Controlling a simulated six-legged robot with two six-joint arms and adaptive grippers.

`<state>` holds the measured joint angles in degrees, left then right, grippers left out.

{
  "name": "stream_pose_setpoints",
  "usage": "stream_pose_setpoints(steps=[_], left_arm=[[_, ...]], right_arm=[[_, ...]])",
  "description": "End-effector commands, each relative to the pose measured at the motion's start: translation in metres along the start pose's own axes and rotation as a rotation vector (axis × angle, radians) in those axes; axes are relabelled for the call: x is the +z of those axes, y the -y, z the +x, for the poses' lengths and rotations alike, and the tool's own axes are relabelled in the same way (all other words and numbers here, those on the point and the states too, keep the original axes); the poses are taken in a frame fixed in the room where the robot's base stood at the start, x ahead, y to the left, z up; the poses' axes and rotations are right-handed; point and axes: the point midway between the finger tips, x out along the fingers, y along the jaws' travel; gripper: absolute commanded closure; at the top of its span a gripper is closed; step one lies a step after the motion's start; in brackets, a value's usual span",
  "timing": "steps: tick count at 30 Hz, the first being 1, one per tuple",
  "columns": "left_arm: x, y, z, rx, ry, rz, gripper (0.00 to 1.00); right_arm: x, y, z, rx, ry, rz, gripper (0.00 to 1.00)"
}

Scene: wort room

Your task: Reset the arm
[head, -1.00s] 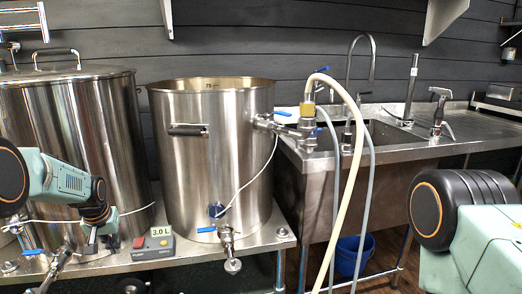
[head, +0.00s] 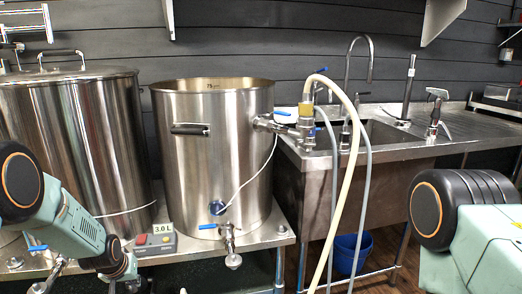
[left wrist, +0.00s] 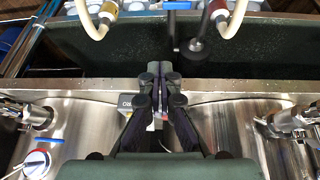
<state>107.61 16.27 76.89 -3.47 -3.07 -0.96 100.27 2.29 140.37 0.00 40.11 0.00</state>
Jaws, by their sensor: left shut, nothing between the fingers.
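My left arm (head: 62,220) comes in from the left in the head view, its wrist low in front of the bench. The left gripper shows in the left wrist view (left wrist: 160,75). Its dark fingers are together, with nothing between them. In the head view its fingertips are not clear at the bottom edge. My right arm (head: 470,225) shows at the right edge; its gripper is out of view.
A lidded steel kettle (head: 75,140) and an open steel kettle (head: 205,145) stand on a steel bench (head: 255,240). Hoses (head: 345,170) hang beside the sink (head: 385,140). A blue bucket (head: 352,255) is underneath.

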Motion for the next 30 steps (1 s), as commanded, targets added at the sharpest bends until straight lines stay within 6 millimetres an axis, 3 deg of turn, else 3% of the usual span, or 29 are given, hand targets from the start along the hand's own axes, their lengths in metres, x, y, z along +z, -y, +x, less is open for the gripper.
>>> stream_pose_setpoints(steps=[1, 8, 14, 18, 21, 24, 27, 30], left_arm=[[0.030, -0.008, 0.002, 0.006, 0.020, 0.007, 1.00], [0.157, -0.035, -0.015, 0.026, 0.085, 0.035, 1.00], [0.269, -0.044, -0.065, 0.026, 0.187, 0.070, 1.00], [0.340, -0.043, -0.116, 0.017, 0.286, 0.102, 1.00], [0.379, -0.039, -0.151, 0.009, 0.365, 0.126, 1.00], [0.405, -0.036, -0.176, 0.003, 0.435, 0.145, 1.00], [0.418, -0.035, -0.191, 0.001, 0.475, 0.167, 1.00], [0.420, -0.035, -0.191, 0.000, 0.479, 0.173, 1.00]], right_arm=[[0.000, 0.000, -0.003, 0.000, 0.000, 0.000, 0.40], [0.000, 0.000, -0.012, 0.000, 0.000, 0.000, 0.40], [0.000, 0.000, -0.022, 0.000, 0.000, 0.000, 0.40], [0.000, 0.000, -0.030, 0.000, 0.000, 0.000, 0.40], [0.000, 0.000, -0.035, 0.000, 0.000, 0.000, 0.40], [0.000, 0.000, -0.038, 0.000, 0.000, 0.000, 0.40], [0.000, 0.000, -0.043, 0.000, 0.000, 0.000, 0.40], [0.000, 0.000, -0.045, 0.000, 0.000, 0.000, 0.40]])
